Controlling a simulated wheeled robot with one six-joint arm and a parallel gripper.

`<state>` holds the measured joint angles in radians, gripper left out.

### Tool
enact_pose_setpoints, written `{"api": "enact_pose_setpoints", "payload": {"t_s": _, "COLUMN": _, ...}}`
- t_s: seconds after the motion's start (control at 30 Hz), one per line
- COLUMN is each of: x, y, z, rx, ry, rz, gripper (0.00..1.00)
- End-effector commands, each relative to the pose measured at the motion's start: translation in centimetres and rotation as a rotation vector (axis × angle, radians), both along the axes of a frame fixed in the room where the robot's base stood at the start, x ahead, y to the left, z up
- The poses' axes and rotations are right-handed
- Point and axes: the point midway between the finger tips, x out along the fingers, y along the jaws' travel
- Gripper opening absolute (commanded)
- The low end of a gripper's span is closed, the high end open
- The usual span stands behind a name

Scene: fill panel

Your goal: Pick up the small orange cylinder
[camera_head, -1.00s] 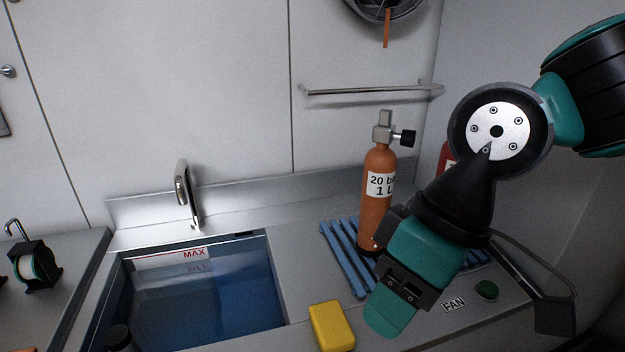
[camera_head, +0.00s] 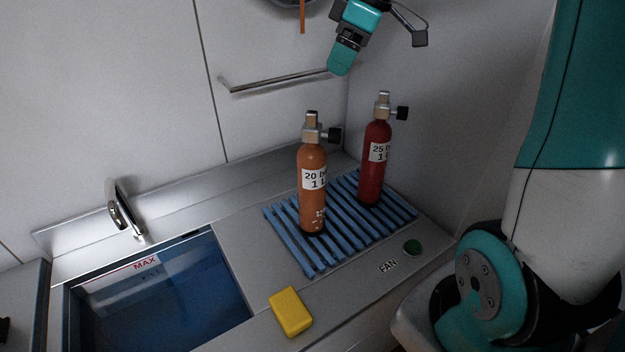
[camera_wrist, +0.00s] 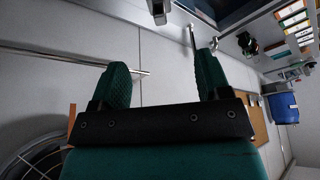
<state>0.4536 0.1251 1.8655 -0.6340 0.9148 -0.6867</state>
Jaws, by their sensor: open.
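The orange cylinder (camera_head: 312,188), with a white "20 bar, 1 L" label and a metal valve with a black knob, stands upright on the blue slatted rack (camera_head: 272,213). A red cylinder (camera_head: 371,178) with a similar valve stands upright behind it to the right. My gripper (camera_head: 341,66) is high above the rack, near the wall rail and well apart from both cylinders. In the wrist view my gripper (camera_wrist: 164,75) shows two spread green fingers with nothing between them. Neither cylinder shows in the wrist view.
A sink (camera_head: 238,283) with blue water and a tap (camera_head: 122,212) lies left of the rack. A yellow sponge (camera_head: 290,311) and a green button (camera_head: 412,247) marked FAN are near the front edge. A metal rail (camera_head: 275,83) runs along the wall.

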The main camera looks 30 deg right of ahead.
Motion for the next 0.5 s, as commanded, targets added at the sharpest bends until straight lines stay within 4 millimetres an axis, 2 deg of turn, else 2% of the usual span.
{"api": "enact_pose_setpoints", "payload": {"t_s": 0.1, "x": 0.6, "y": 0.9, "z": -2.7, "rx": 0.004, "ry": 0.007, "rz": 0.003, "gripper": 0.7}}
{"api": "enact_pose_setpoints", "payload": {"t_s": 0.3, "x": 1.9, "y": 2.1, "z": -6.7, "rx": 0.003, "ry": 0.007, "rz": 0.001, "gripper": 0.7}}
{"api": "enact_pose_setpoints", "payload": {"t_s": 0.5, "x": 2.6, "y": 2.7, "z": -9.1, "rx": 0.001, "ry": 0.003, "rz": -0.002, "gripper": 0.7}}
